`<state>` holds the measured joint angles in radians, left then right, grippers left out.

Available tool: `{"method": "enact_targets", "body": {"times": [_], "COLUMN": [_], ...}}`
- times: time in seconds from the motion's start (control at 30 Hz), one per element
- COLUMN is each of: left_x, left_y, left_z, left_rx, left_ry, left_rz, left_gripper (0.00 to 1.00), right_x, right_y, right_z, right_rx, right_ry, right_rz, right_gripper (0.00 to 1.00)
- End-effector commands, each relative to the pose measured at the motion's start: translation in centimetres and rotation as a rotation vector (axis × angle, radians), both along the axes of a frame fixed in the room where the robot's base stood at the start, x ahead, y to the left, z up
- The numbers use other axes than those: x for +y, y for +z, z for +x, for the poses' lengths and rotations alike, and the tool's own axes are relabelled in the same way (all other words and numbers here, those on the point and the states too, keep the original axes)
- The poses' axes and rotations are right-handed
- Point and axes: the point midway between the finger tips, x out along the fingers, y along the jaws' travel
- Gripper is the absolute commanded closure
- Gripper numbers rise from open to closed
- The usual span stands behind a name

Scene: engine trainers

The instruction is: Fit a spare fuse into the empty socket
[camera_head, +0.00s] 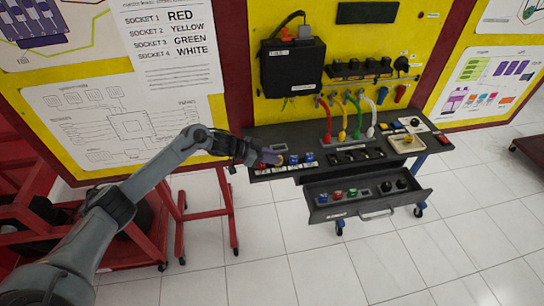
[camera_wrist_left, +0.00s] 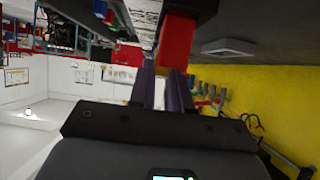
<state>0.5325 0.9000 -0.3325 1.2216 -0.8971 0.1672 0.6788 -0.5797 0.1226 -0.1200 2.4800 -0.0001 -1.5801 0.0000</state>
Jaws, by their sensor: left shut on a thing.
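My left gripper (camera_head: 272,157) is at the left end of the black bench top. In the left wrist view its purple fingers (camera_wrist_left: 163,80) are shut on a red fuse (camera_wrist_left: 176,42), a block at their tips. In the head view a bit of red (camera_head: 261,166) shows just below the fingers. Blue fuses (camera_head: 294,159) stand in the front-left row, just right of the gripper. I cannot pick out the empty socket; the gripper partly hides the row's left end. My right gripper is not in view.
An open drawer (camera_head: 345,209) below the bench holds several coloured pieces. Black sockets (camera_head: 358,156) and a beige tray (camera_head: 406,143) lie to the right. Red, yellow, green and white cables (camera_head: 356,120) hang behind. A red stand (camera_head: 185,213) is at left.

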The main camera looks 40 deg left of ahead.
Motion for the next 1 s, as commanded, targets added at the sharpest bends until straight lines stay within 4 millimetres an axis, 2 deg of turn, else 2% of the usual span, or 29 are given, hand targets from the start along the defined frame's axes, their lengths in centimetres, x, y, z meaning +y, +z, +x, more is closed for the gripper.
{"method": "enact_targets", "body": {"times": [0.6, 0.63, 0.7, 1.0], "left_x": [0.00, 0.01, 0.01, 0.04], "left_y": [-0.99, -0.95, -0.93, -0.83], "left_z": [-0.01, 0.00, 0.00, -0.04], "left_rx": [0.001, 0.000, 0.000, 0.000], "left_ry": [0.000, 0.000, 0.000, 0.000], "left_rz": [-0.001, 0.000, 0.000, 0.000], "left_gripper": [1.00, 0.79, 0.70, 0.70], "right_x": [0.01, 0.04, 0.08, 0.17], "right_y": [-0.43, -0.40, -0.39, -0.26], "right_z": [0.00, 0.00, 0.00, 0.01], "right_rx": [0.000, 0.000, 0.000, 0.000], "right_ry": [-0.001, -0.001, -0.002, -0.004], "right_rz": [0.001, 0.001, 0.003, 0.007], "right_gripper": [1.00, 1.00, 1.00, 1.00]}}
